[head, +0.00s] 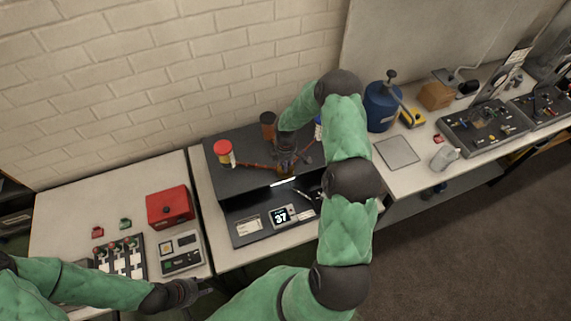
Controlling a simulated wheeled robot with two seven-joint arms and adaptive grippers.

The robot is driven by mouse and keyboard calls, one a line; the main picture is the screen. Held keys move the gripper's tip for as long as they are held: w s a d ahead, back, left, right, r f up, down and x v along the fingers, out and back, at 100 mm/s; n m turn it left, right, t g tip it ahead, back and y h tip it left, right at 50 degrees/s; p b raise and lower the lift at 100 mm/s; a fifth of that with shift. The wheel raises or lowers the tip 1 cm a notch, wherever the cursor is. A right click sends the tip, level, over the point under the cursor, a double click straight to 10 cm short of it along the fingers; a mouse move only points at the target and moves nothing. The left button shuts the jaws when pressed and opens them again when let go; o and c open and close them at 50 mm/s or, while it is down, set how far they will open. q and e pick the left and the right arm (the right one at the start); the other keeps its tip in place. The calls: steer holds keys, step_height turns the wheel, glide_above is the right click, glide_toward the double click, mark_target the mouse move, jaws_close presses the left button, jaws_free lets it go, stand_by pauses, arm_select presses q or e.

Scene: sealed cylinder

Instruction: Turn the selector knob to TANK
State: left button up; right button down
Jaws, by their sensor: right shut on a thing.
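My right gripper (286,163) is shut at the junction of the copper-coloured pipes (254,167) on the black stand (233,191). It appears to hold the selector knob there. The gripper hides the knob, so its pointer and the TANK mark cannot be read. My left gripper (182,292) is low in the head view, near the front edge of the left table, away from the stand. Its fingers are too dark and small to tell whether they are open.
A red-topped jar (223,152) and a brown jar (268,126) stand near the pipes. A red box (169,206) is left; a blue cylinder (381,107) stands right. My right arm covers the stand's right side.

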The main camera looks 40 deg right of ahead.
steer(key=shift+f+m+b, duration=0.15)
steer(key=shift+m+b, duration=0.25)
steer(key=shift+b, duration=0.25)
steer(key=m+b, duration=0.6)
steer(key=b, duration=0.1)
steer(key=shift+m+b, duration=2.05)
steer(key=shift+m, duration=0.25)
steer(key=c, duration=1)
jaws_free()
steer(key=shift+r, duration=0.2)
step_height(320, 180, up, 12)
steer(key=shift+f, duration=0.1)
